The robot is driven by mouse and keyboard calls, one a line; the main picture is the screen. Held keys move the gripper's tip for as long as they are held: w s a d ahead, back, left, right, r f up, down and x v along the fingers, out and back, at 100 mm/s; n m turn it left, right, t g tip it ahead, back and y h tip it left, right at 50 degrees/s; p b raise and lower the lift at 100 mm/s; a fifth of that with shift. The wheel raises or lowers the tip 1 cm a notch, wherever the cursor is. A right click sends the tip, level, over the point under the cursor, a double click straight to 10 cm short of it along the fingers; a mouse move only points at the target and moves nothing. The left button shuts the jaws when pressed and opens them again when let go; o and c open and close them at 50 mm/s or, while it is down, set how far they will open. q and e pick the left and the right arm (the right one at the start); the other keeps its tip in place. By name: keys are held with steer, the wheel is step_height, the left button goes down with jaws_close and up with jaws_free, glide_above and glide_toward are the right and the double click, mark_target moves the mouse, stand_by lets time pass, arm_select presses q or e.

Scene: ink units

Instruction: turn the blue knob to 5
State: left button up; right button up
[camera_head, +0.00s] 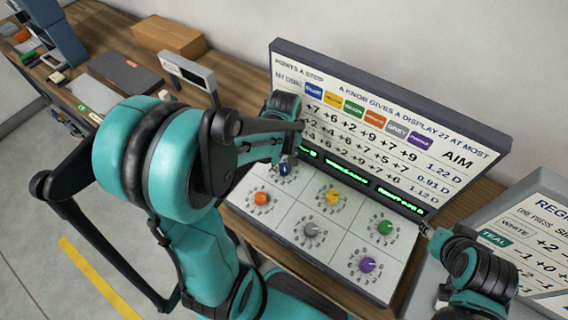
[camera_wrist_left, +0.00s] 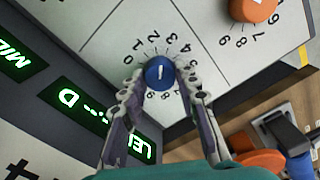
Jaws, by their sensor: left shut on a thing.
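The blue knob (camera_head: 284,169) is at the top left of the sloped white panel (camera_head: 287,237). In the left wrist view the blue knob (camera_wrist_left: 160,74) sits in a ring of digits, its white line nearly upright in the picture. The line's upper end lies near the 3; the exact reading is unclear. My left gripper (camera_head: 284,160) reaches down onto the knob. In the left wrist view its fingers (camera_wrist_left: 160,88) are closed against the knob's two sides. My right gripper (camera_head: 432,245) is at the panel's right edge, apart from the blue knob; its jaws are not clear.
Orange (camera_head: 262,198), yellow (camera_head: 333,196), grey (camera_head: 311,229), green (camera_head: 385,227) and purple (camera_head: 367,264) knobs share the panel. A display board (camera_head: 400,120) rises behind it. Another board (camera_head: 540,235) stands at right. A cardboard box (camera_head: 168,37) lies at the back left.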

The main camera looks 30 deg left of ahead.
mark_target(284, 166)
arm_select(q)
steer(key=m, duration=1.1)
steer(key=shift+m, duration=2)
steer(key=o, duration=1.2)
steer(key=shift+c, duration=0.2)
step_height(284, 166, up, 12)
